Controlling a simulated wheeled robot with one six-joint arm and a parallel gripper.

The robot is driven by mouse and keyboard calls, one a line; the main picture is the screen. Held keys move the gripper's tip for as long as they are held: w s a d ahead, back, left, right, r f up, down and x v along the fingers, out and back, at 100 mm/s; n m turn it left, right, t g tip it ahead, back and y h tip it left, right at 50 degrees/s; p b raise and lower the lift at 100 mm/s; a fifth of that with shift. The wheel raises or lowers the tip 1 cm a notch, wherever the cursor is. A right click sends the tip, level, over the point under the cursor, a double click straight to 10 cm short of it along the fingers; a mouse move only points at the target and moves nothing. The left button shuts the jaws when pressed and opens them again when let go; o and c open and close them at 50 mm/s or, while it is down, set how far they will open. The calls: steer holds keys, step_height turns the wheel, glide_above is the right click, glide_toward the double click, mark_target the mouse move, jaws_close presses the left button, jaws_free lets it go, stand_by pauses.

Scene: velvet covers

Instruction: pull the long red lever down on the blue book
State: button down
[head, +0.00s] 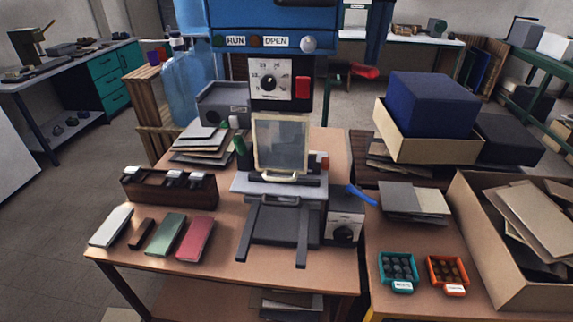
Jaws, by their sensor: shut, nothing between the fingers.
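A press with a blue head (270,18), labelled RUN and OPEN, stands at the back middle of the table. A lever with a red grip (365,72) sticks out to the right of the press, roughly level, on a dark rod. A pale, see-through pane (281,145) stands upright under the head. Below it is a grey bed (275,187) with two dark rails reaching forward. I cannot make out a blue book on the bed; the pane and frame may hide it. My gripper is not in view.
White, brown, green (167,235) and red (195,239) covers lie at the table's front left, before a dark wooden rack (170,190). A small box with a blue lever (361,195) stands right of the bed. Two small trays (398,287) and cartons occupy the right-hand table.

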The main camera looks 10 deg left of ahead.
mark_target(371, 68)
steer(key=shift+f, duration=0.15)
steer(key=shift+s+f+b, duration=0.2)
steer(key=shift+f+b, duration=0.15)
steer(key=shift+f, duration=0.5)
steer(key=shift+s+f+b, duration=0.15)
steer(key=shift+f+b, duration=0.2)
steer(key=shift+f, duration=0.55)
steer(key=shift+s+b+x, duration=0.2)
steer(key=shift+b+x, duration=0.15)
steer(key=shift+x, duration=0.4)
steer(key=shift+s+b+x, duration=0.15)
steer(key=shift+b+x, duration=0.15)
steer(key=shift+x, duration=0.45)
steer(key=shift+f, duration=0.1)
steer(key=shift+f, duration=0.15)
steer(key=shift+b+x, duration=0.55)
steer(key=shift+x, duration=0.95)
steer(key=shift+s+f, duration=0.1)
steer(key=shift+s, duration=0.1)
